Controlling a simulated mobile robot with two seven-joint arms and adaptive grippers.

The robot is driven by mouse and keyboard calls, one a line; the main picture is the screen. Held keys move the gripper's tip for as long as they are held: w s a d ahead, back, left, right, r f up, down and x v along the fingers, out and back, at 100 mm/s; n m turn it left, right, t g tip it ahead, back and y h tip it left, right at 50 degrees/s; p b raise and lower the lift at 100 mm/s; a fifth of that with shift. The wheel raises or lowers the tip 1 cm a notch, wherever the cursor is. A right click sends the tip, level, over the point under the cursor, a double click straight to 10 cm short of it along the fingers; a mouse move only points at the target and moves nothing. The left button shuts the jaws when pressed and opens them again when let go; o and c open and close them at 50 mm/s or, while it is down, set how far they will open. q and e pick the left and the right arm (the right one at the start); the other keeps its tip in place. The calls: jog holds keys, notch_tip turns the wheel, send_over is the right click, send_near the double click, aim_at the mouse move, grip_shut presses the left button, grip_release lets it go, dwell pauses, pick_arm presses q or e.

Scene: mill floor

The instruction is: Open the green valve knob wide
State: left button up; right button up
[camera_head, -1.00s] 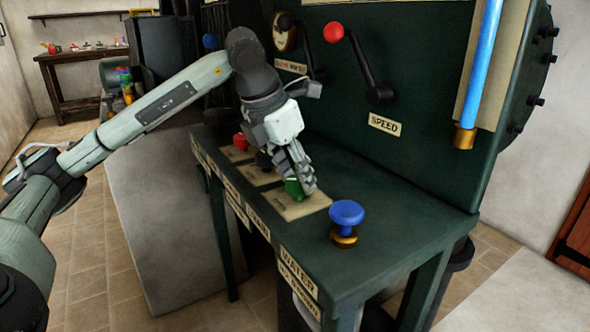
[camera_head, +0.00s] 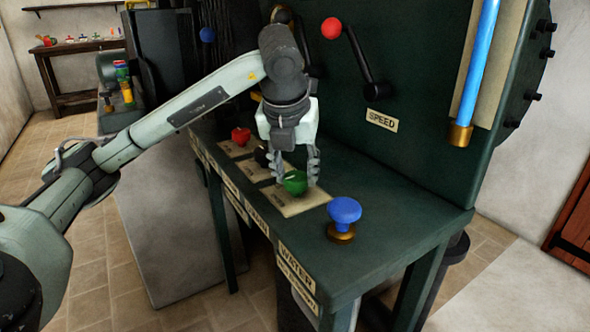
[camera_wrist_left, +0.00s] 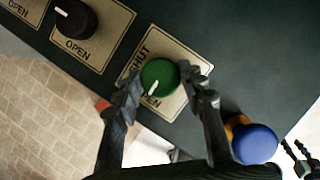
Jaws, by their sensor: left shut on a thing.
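The green valve knob (camera_head: 294,183) sits on a tan plate (camera_head: 302,204) on the dark green bench; it also shows in the left wrist view (camera_wrist_left: 159,75). Its white pointer mark points down-left in the wrist view, toward the partly hidden OPEN lettering; SHUT is printed at the plate's upper left. My left gripper (camera_head: 297,180) comes down from above with one finger on each side of the knob, shut on it. The fingers also show in the wrist view (camera_wrist_left: 163,86).
A blue knob on a brass base (camera_head: 343,215) stands close to the right of the green one. A black knob (camera_head: 262,156) and a red knob (camera_head: 241,136) sit to its left on similar plates. The panel with a red-tipped SPEED lever (camera_head: 355,58) rises behind.

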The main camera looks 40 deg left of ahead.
dwell(0.4)
pick_arm(q)
jog(key=o, duration=1.2)
jog(key=shift+c, duration=0.2)
jog(key=v, duration=1.2)
